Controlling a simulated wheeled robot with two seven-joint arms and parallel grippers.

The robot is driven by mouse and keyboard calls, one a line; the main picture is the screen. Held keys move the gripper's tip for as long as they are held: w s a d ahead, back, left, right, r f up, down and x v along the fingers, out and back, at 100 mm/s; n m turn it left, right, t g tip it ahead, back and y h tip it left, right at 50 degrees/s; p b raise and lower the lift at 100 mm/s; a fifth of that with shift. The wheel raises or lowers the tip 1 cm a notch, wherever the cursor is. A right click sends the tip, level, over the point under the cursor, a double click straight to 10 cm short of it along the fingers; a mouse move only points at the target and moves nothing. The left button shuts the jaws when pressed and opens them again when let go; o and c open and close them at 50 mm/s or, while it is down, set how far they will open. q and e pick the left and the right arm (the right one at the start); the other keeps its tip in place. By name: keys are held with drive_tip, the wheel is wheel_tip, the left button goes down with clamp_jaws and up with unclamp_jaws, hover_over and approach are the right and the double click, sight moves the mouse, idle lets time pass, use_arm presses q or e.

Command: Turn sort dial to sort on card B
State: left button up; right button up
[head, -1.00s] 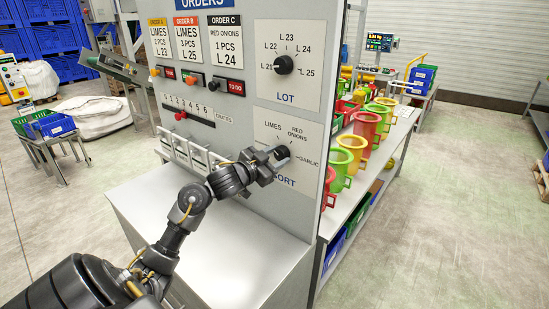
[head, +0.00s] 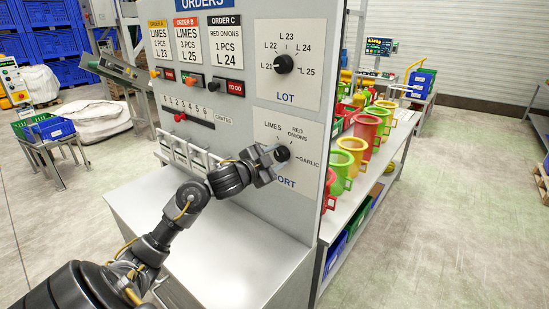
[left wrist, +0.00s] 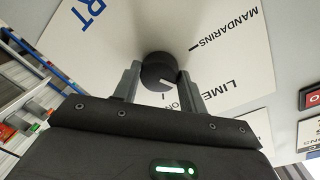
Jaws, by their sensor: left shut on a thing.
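The sort dial (head: 283,153) is a dark round knob on the lower right plate of the order panel, with LIMES, RED ONIONS and GARLIC marked around it. My left gripper (head: 276,161) is at this dial, its fingers shut on the knob. In the left wrist view the dial (left wrist: 157,73) sits between the two grey fingers, with a pale mark on its lower right edge; a MANDARINS label also shows. I cannot tell exactly which label the mark points to. Card B (head: 186,40) reads LIMES and L 25. My right gripper is not in view.
The lot dial (head: 284,64) is above the sort plate. Switches (head: 190,82) and a slider row (head: 181,116) are to the left. A metal ledge (head: 235,250) juts out below. Coloured buckets (head: 352,152) stand on a shelf at the right.

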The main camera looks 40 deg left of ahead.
use_arm(q)
drive_tip(key=o, duration=1)
drive_tip(key=shift+s, duration=0.1)
drive_tip(key=shift+s, duration=0.3)
drive_tip(key=s, duration=0.3)
drive_tip(key=s+b, duration=0.1)
drive_tip(key=s, duration=0.6)
drive_tip(key=shift+a+r+b, duration=0.1)
drive_tip(key=shift+r+b, duration=0.25)
drive_tip(key=shift+b, duration=0.05)
